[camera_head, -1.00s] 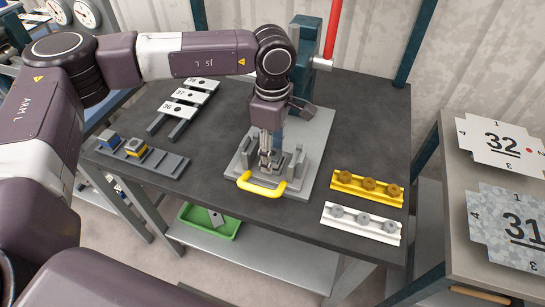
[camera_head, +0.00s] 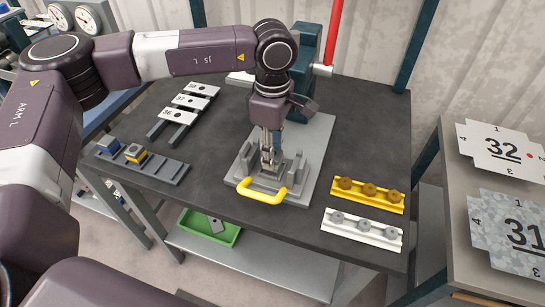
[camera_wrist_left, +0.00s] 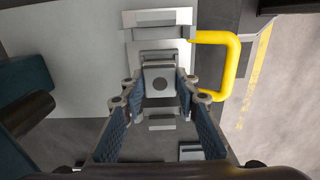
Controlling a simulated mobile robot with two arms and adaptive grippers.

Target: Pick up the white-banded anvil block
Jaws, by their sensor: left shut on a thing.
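My left gripper (camera_wrist_left: 158,88) points down over the grey bender fixture (camera_head: 308,140) on the dark table. The block sits between the fixture's grey uprights. Its band is hidden, so I cannot tell the colour. In the head view the fingers (camera_head: 270,156) largely cover the block. A blue-banded block (camera_head: 108,146) and a yellow-banded block (camera_head: 135,153) stand in the grey rack (camera_head: 165,168) at left. My right gripper is out of view.
A yellow handle (camera_head: 265,195) sticks out at the fixture's front. A yellow rail (camera_head: 367,195) and a white rail (camera_head: 361,231) with round pieces lie at right. Numbered plates (camera_head: 188,101) lie at back left. A teal post (camera_head: 304,70) rises behind the gripper.

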